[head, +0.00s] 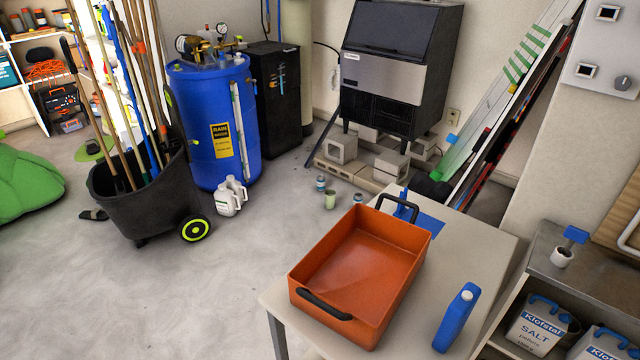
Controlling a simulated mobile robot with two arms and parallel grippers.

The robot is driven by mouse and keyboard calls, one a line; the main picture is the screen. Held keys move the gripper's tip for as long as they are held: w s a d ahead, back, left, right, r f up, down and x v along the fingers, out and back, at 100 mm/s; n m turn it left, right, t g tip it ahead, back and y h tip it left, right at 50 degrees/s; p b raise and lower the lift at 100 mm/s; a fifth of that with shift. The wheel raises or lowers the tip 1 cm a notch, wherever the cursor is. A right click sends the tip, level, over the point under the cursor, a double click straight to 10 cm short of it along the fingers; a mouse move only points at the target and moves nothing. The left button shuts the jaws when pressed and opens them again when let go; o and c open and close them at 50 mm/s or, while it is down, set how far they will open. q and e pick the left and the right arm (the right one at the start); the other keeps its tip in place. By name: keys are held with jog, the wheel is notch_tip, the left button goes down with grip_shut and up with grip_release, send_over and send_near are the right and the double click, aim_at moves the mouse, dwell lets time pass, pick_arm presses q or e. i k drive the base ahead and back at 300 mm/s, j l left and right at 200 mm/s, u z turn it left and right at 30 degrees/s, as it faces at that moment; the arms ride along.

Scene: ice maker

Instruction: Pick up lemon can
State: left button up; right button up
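Several small cans or jars stand on the floor just beyond the table's far left side. One is pale green (330,200), one is dark with a light band (320,183), and another is dark (358,198). They are too small for me to read a label, so I cannot tell which, if any, is the lemon can. Neither of my grippers is in view.
An orange tray (390,232) with black handles, seemingly empty, and a blue bottle (456,318) stand on the pale table (480,240). An ice maker (385,80) rests on concrete blocks behind. A blue barrel (205,120) and black cart (125,205) stand left. The left foreground floor is clear.

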aim_at(320, 179)
jog(key=i+j, duration=0.1)
jog(key=j, duration=0.25)
jog(key=i+j, duration=0.15)
jog(key=j, duration=0.2)
jog(key=i+j, duration=0.1)
jog(key=j, duration=0.25)
jog(key=i+j, duration=0.1)
jog(key=j, duration=0.25)
jog(key=i+j+u, duration=0.1)
jog(key=i+j, duration=1.35)
jog(key=i+l, duration=0.3)
jog(key=i, duration=0.2)
jog(key=i+l, duration=0.3)
jog(key=i, duration=0.2)
jog(key=i+l+u, duration=0.1)
jog(key=i+l, duration=0.2)
jog(key=i, duration=0.2)
